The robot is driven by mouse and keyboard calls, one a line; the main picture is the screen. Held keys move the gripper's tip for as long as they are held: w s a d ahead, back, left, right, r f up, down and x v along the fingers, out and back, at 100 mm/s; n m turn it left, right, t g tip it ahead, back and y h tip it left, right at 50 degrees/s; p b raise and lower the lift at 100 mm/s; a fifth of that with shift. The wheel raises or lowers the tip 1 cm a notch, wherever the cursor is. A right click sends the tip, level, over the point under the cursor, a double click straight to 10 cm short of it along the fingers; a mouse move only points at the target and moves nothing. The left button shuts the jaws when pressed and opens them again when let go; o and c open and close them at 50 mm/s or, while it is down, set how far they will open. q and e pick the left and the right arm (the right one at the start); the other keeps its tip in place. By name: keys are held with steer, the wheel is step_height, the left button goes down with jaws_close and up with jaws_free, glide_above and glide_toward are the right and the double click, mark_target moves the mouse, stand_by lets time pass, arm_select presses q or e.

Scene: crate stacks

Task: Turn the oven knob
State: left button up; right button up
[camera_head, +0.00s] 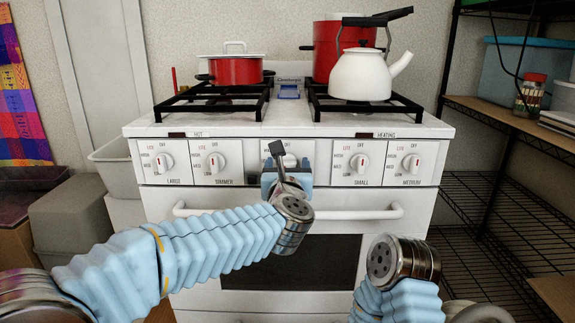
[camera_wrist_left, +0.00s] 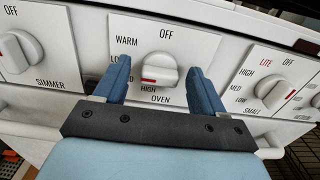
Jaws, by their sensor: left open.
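The oven knob (camera_wrist_left: 160,68) is a white knob on the stove's front panel, in the middle of the wrist view. Its plate reads OFF at the top, WARM at the left and HIGH and OVEN below. A red mark sits on the knob's lower edge, close to HIGH. My left gripper (camera_wrist_left: 160,64) is open, with one blue finger on each side of the knob. I cannot tell whether the fingers touch it. In the head view, my left gripper (camera_head: 287,178) partly hides the knob. My right arm shows at the lower right, but its gripper jaws do not.
The small (camera_head: 360,163) and simmer (camera_head: 215,162) knobs flank the oven knob. The oven handle (camera_head: 352,214) runs below the panel. A white kettle (camera_head: 361,77) and red pots (camera_head: 235,71) stand on the burners. A wire shelf (camera_head: 497,215) is at the right.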

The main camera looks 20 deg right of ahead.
arm_select(q)
steer(key=c, duration=1.1)
steer(key=shift+o, duration=0.2)
steer(key=shift+m, duration=0.3)
steer(key=m, duration=0.7)
steer(key=shift+d, duration=0.1)
steer(key=m+p, duration=0.2)
steer(key=m, duration=0.4)
steer(key=shift+d+f+m+p, duration=0.15)
steer(key=shift+m+p, duration=0.65)
steer(key=shift+m, duration=1.4)
steer(key=shift+f, duration=0.1)
